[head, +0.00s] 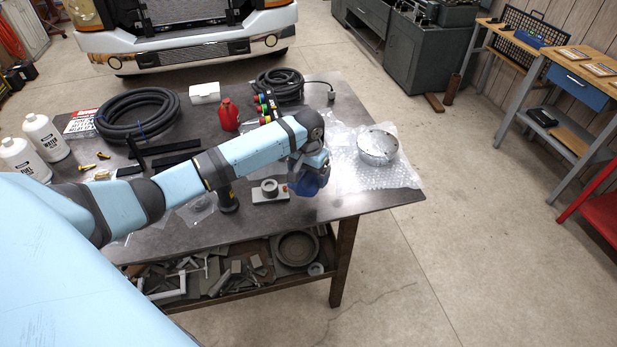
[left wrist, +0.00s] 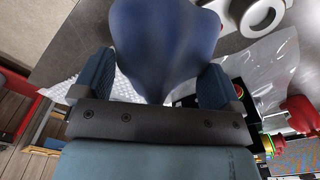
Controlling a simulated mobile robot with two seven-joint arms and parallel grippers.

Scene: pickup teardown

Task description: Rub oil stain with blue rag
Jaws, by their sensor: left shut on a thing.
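My left gripper (head: 308,172) reaches over the right part of the dark table. It is shut on the blue rag (head: 308,185), which hangs below the fingers near the table's front right corner. In the left wrist view the rag (left wrist: 165,45) bulges between the two fingers of the gripper (left wrist: 155,80) and hides much of the table. I cannot tell whether the rag touches the tabletop. I cannot make out an oil stain; the arm and rag may hide it. My right gripper is not in view.
A grey part on a plate (head: 270,190) stands just left of the rag. A round metal part (head: 377,146) sits on bubble wrap (head: 395,178) to the right. A red oil can (head: 228,115), black hoses (head: 137,114) and white bottles (head: 46,137) stand farther back and left.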

